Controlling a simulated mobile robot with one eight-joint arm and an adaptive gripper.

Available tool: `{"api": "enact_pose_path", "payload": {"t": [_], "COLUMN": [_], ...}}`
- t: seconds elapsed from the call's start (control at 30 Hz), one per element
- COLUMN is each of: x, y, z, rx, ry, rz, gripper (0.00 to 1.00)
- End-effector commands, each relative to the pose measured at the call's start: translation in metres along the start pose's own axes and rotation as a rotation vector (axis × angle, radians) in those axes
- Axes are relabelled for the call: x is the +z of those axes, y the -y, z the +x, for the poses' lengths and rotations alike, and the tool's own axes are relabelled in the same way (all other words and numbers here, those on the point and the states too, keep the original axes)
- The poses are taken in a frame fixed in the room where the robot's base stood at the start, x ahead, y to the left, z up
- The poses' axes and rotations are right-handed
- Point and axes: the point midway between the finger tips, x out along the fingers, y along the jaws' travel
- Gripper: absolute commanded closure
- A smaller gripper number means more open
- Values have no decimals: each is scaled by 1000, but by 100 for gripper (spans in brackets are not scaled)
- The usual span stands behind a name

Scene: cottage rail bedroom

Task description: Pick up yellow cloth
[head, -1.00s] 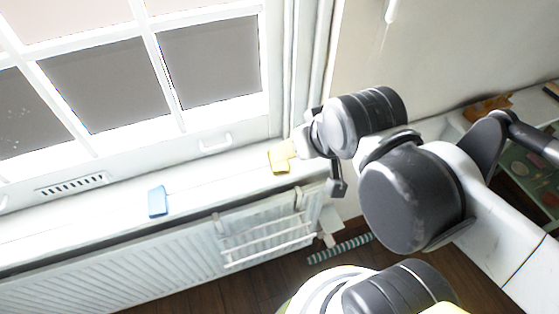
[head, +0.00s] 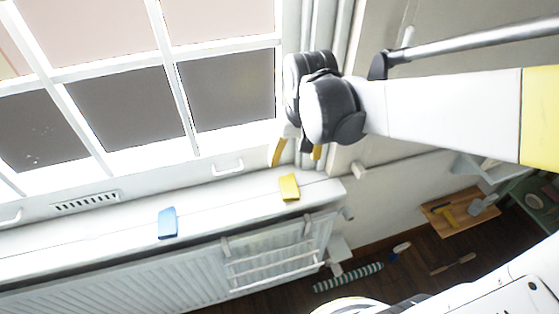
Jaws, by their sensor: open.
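The yellow cloth (head: 289,187) is a small folded-looking piece lying on the white window sill (head: 235,203), near its right end. My gripper (head: 297,153) points down, above the cloth in the picture, with its two yellowish fingers spread apart and nothing between them. The fingertips look apart from the cloth; the exact height between them is hard to tell. The whole cloth shows.
A blue cloth-like piece (head: 168,222) lies on the sill to the left. The window with its handle (head: 228,167) stands behind. A radiator (head: 160,275) is below the sill. A striped roll (head: 348,277) and a wooden tray (head: 437,217) are at lower right.

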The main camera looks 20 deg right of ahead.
Motion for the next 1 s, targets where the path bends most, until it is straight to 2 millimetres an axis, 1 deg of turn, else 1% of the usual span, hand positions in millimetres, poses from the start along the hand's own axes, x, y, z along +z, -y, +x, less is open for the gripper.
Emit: {"api": "enact_pose_path", "payload": {"t": [0.03,0.2,0.33,0.43,0.63,0.7,0.87,0.97,1.0], "x": [-10,-23,-26,-24,-18,-16,-14,-11,-9], "y": [1,3,3,3,2,2,1,0,-1], "z": [11,44,58,71,105,111,120,131,138], "rx": [3,15,19,21,20,20,20,20,20], "ry": [36,142,178,187,186,186,185,185,185], "rz": [8,28,36,38,38,38,38,38,38], "gripper": [26,26,26,26,26,26,26,26,26]}}
